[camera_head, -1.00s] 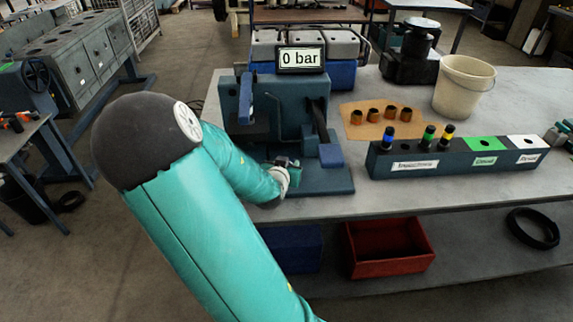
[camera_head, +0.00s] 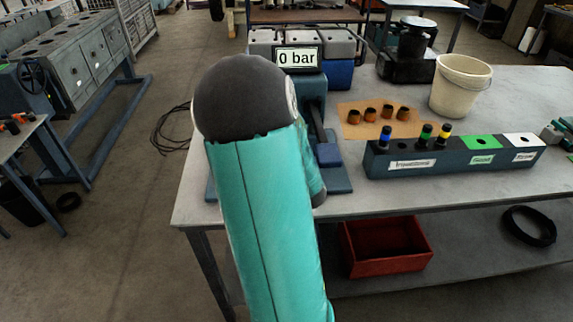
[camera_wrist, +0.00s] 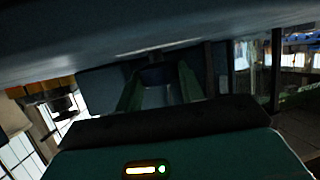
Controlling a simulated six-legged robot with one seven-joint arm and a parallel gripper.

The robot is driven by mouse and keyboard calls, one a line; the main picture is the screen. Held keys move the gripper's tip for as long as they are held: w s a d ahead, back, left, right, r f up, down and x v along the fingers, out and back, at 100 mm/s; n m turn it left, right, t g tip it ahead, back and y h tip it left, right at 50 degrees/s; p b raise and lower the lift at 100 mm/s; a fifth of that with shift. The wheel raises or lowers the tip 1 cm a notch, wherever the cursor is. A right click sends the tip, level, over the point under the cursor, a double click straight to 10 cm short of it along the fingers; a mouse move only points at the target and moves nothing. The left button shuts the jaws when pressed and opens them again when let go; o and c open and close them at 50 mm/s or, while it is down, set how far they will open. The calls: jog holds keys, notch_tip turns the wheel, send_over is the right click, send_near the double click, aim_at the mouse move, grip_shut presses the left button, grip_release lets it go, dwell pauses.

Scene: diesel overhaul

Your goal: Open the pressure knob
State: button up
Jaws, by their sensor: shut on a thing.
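My arm hides most of the blue-grey test stand (camera_head: 313,95) in the head view, including its left side and front. The display (camera_head: 298,59) on top reads 0 bar. My gripper is hidden behind the arm there. In the wrist view my gripper (camera_wrist: 158,88) shows its two green fingers on either side of a small dark blue-grey piece, the pressure knob (camera_wrist: 153,75) as far as I can tell. It is shut on it. The picture is dark, and the knob's shape and turn cannot be made out. A large blue-grey surface of the stand spans the top of the wrist view.
The stand is on a grey workbench (camera_head: 480,198). To its right are a brown sheet (camera_head: 352,130) with several small brown parts, a dark rack (camera_head: 400,173) with coloured-banded injectors, and a cream bucket (camera_head: 461,88). A red bin (camera_head: 385,262) sits on the lower shelf.

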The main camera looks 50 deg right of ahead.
dwell(0.3)
jog(key=o, duration=0.7)
jog(key=shift+w+d+f, duration=0.1)
